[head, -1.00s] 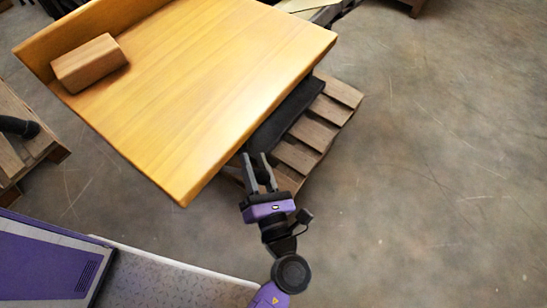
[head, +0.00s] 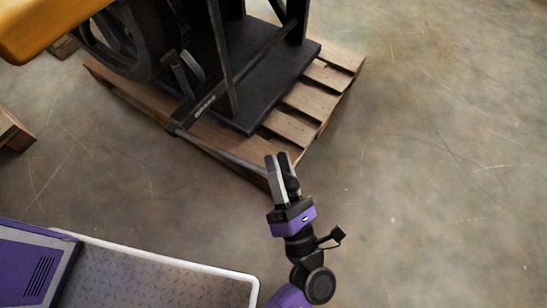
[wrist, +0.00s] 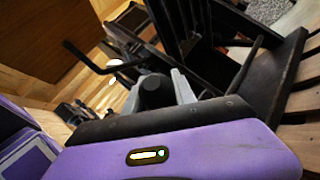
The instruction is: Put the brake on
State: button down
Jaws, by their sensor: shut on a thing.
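A black press frame (head: 255,95) stands on a wooden pallet. A dark bar lettered BRAKE (head: 206,104) sits low on its near side. A long thin grey lever (head: 222,152) runs from near that bar, past the pallet edge, to my gripper (head: 280,160). My gripper is shut on the lever's dark end knob. In the wrist view the round black knob (wrist: 155,92) sits between the two grey fingers. The fingers hide part of the knob. The lever's pivot is hard to make out.
The wooden pallet (head: 328,78) lies under the press. A dark spoked wheel (head: 125,45) and a yellow wooden top's corner (head: 40,25) are at upper left. Another wooden piece (head: 12,132) is at the left edge. The concrete floor (head: 430,180) to the right is clear.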

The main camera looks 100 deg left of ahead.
jog(key=shift+w+d+f+m+t+y+b, duration=0.1)
jog(key=shift+w+f+m+t+y+b, duration=0.1)
jog(key=shift+f+b, duration=0.25)
jog(key=shift+w+f+m+t+y+b, duration=0.1)
jog(key=shift+w+f+m+b, duration=0.15)
jog(key=shift+f, duration=0.5)
jog(key=c, duration=1)
grip_release()
jog(key=shift+c, duration=0.2)
jog(key=shift+r, duration=0.15)
jog(key=p+v, duration=0.1)
jog(key=v, duration=0.7)
